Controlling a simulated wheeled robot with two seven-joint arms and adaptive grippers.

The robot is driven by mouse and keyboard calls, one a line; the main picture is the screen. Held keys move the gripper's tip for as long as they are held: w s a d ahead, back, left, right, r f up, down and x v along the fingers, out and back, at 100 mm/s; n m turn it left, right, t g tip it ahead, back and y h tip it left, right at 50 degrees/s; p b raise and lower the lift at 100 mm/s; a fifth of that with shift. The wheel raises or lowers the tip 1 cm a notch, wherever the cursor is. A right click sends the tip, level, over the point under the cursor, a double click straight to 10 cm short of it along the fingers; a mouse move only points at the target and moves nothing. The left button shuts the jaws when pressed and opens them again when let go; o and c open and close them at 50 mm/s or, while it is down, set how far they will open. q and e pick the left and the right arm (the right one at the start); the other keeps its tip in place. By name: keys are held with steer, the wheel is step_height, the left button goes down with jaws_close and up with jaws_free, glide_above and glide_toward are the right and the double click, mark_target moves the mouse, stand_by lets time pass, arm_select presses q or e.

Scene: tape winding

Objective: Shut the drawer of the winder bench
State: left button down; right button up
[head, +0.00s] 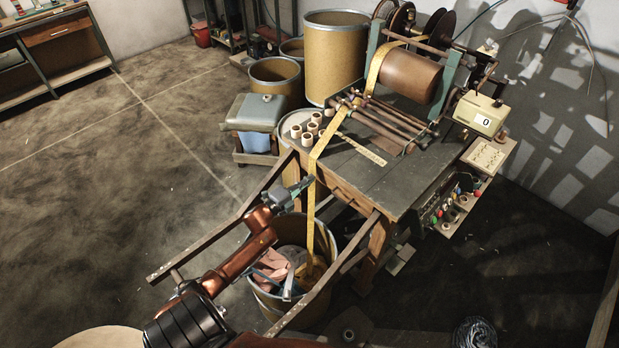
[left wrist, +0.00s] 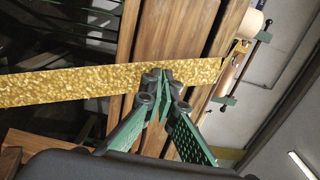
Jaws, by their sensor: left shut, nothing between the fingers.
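The winder bench (head: 420,182) stands right of centre in the head view, with a dark top and wooden frame. A wooden front that looks like its drawer (head: 350,196) lies under the near edge of the top; I cannot tell how far it stands out. My left gripper (head: 309,182) is at the bench's near left corner, shut and empty. A gold tape (head: 310,205) hangs down beside its fingertips. In the left wrist view the shut green fingers (left wrist: 163,76) overlap the tape (left wrist: 60,86), with wooden boards (left wrist: 185,45) behind; contact is unclear. My right gripper is out of view.
The tape runs up to a brown roller (head: 408,76) and down into a scrap drum (head: 270,303) between two wooden rails. The floor at left is clear.

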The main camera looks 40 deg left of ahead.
arm_select(q)
steer(key=s+p, duration=0.1)
steer(key=s, duration=1)
steer(key=shift+s+p, duration=0.2)
steer(key=shift+p, duration=0.2)
steer(key=w+b, duration=0.3)
steer(key=w, duration=1)
steer(key=shift+w+d+f, duration=0.1)
steer(key=shift+w, duration=0.45)
steer(key=shift+r, duration=0.2)
